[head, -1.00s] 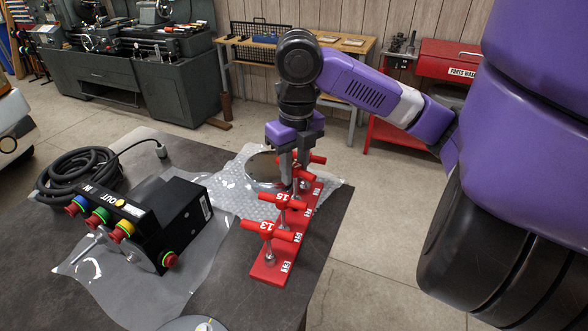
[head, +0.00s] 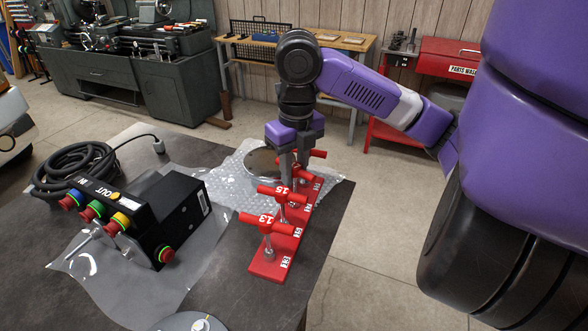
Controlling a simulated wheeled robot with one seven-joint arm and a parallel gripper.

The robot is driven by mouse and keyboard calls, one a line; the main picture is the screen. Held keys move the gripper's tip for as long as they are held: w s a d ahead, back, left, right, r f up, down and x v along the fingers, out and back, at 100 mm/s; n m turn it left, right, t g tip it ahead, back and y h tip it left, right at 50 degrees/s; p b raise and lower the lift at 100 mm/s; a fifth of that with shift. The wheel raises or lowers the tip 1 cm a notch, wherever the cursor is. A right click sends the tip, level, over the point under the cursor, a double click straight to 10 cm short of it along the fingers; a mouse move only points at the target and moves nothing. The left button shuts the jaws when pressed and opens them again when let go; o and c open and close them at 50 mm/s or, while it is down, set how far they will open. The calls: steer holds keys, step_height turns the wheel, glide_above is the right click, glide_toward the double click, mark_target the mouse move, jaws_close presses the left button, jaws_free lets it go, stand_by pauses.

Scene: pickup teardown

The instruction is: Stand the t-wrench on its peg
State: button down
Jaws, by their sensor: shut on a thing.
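A long red rack (head: 262,272) stands on the dark table, with a row of white labels along its side. T-wrenches with red handles and steel shafts stand upright in a row on it: one marked 13 (head: 267,222) at the near end, then one marked 15 (head: 283,194). My gripper (head: 289,172) points down over the rack's far part. It is shut on a t-wrench with a red handle (head: 317,154), which shows partly behind the fingers. Its shaft and lower end are mostly hidden, so I cannot tell whether it touches its peg.
A black control box (head: 182,213) with coloured buttons lies left of the rack on clear plastic film. A coiled black cable (head: 75,172) lies farther left. Bubble wrap (head: 232,178) lies under the rack's far end. The table's right edge runs close beside the rack.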

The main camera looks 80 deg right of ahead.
steer(key=c, duration=1.1)
jaws_free()
steer(key=shift+o, duration=0.2)
steer(key=shift+f, duration=0.1)
steer(key=shift+r+p, duration=2.75)
steer(key=shift+r, duration=0.85)
steer(key=shift+f, duration=0.1)
